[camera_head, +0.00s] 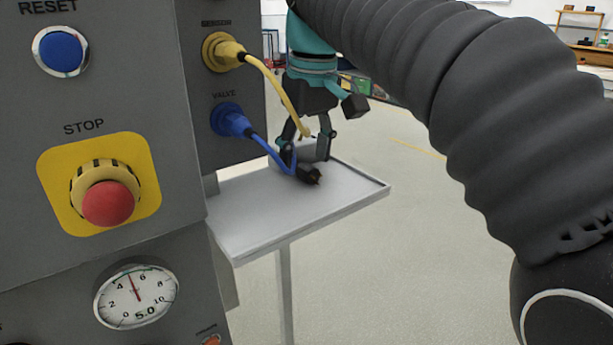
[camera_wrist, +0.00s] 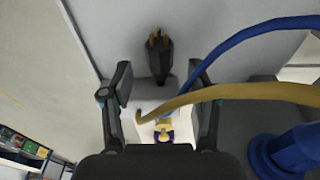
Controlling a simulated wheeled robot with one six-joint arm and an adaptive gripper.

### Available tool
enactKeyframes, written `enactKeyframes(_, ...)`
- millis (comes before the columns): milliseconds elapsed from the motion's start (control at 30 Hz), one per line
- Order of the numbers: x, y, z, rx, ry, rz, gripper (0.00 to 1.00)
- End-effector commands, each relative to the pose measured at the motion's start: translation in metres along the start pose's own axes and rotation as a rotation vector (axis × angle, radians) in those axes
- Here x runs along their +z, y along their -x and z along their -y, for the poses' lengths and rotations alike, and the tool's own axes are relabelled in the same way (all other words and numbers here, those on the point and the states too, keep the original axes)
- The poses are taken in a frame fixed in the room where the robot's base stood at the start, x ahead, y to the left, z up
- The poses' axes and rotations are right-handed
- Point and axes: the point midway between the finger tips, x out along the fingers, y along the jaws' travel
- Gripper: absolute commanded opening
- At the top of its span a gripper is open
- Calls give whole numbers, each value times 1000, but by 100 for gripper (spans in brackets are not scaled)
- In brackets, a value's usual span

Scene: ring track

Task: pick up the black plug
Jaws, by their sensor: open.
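The black plug (camera_head: 309,174) lies on the grey shelf (camera_head: 240,222), with metal prongs showing at its end. In the wrist view the plug (camera_wrist: 159,56) lies just past the fingertips, roughly centred between them. A blue cable (camera_head: 262,143) runs from the VALVE connector down to the plug's rear. My gripper (camera_head: 306,156) points down over the shelf, its fingers spread. In the wrist view my gripper (camera_wrist: 160,75) is open and holds nothing. Whether a finger touches the plug cannot be told.
A yellow cable (camera_head: 272,80) from the SENSOR connector hangs beside my gripper; in the wrist view it (camera_wrist: 235,93) crosses between the fingers. The grey panel (camera_head: 125,95) with a red stop button (camera_head: 107,203) stands left of the shelf. The floor right of the shelf is clear.

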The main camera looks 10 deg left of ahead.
Motion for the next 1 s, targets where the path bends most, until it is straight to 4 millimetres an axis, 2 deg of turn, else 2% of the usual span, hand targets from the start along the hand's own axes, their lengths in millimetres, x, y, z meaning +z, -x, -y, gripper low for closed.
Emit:
enactKeyframes(33,1,-9,0,0,0,0,60)
enactKeyframes(133,1,-18,0,0,0,0,60)
enactKeyframes(433,0,-21,0,0,0,-2,60)
enactKeyframes(467,0,-21,0,0,0,-2,55)
enactKeyframes(600,0,-21,0,0,0,-1,20)
enactKeyframes(700,0,-21,0,0,0,-1,0)
enactKeyframes(1000,0,-20,0,0,0,-1,0)
